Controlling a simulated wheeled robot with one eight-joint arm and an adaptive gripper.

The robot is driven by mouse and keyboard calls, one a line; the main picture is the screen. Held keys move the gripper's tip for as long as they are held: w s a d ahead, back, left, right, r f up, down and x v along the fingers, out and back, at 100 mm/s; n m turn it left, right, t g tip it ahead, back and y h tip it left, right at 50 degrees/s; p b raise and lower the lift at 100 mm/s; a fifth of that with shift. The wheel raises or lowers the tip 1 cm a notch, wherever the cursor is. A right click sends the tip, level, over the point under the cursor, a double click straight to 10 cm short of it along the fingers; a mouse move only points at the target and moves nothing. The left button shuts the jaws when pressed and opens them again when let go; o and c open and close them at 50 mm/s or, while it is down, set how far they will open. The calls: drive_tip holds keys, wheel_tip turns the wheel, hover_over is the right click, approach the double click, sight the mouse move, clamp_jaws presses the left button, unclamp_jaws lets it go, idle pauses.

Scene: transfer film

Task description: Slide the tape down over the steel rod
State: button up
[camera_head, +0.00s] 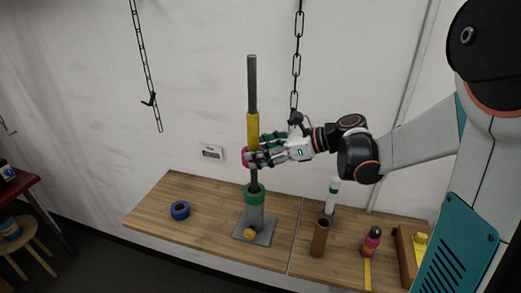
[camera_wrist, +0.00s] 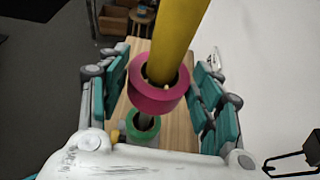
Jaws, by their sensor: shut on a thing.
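The pink tape roll (camera_wrist: 158,98) sits around the rod, just below its yellow part (camera_wrist: 176,35), between the teal finger pads of my gripper (camera_wrist: 165,88). In the head view the roll (camera_head: 245,157) shows only as a pink edge, mostly hidden behind my gripper (camera_head: 260,153), which is shut on it. The upright steel rod (camera_head: 252,85) has a grey top, a yellow middle (camera_head: 253,127) and a dark lower stretch. It stands in a grey holder (camera_head: 254,217). A green ring (camera_head: 254,194) encircles the holder's top, below and apart from the pink roll; it also shows in the wrist view (camera_wrist: 143,128).
A blue tape roll (camera_head: 180,210) lies on the wooden bench (camera_head: 150,215) to the left. A yellow knob (camera_head: 250,234) sits on the holder's base. At right stand a brown tube (camera_head: 320,237), a white tube (camera_head: 333,195) and a pink bottle (camera_head: 371,241). A chain (camera_head: 297,60) hangs behind my gripper.

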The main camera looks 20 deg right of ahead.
drive_tip(key=shift+f+b, duration=4.05)
drive_tip(key=shift+f, duration=1.2)
drive_tip(key=o, duration=1.1)
drive_tip(key=shift+o, duration=0.2)
drive_tip(key=v, duration=1.2)
